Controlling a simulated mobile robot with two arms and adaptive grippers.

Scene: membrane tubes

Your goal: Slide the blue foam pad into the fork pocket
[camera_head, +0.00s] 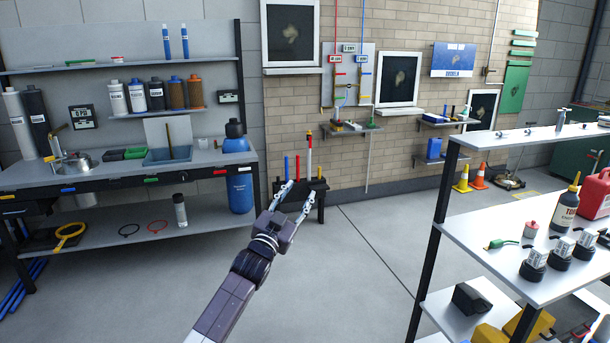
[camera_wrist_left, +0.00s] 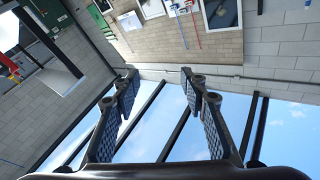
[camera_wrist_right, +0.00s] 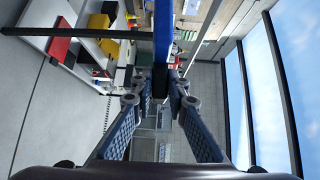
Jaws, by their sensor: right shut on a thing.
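My left gripper (camera_head: 300,189) is open and empty in the head view, in front of a black stand holding upright coloured tubes. Its spread fingers (camera_wrist_left: 160,85) also show in the left wrist view with nothing between them. My right gripper (camera_wrist_right: 160,98) is shut on a long blue strip (camera_wrist_right: 163,30) with a dark end at the fingertips. I cannot tell whether this strip is the foam pad. My right arm is not in the head view. I cannot make out a fork pocket in any view.
A workbench (camera_head: 215,158) with shelves stands at the left. A white shelf rack (camera_head: 480,240) with bottles is at the right. A blue box (camera_head: 434,148) sits on a wall shelf. Orange and yellow cones (camera_head: 479,176) stand at the back. The floor between is clear.

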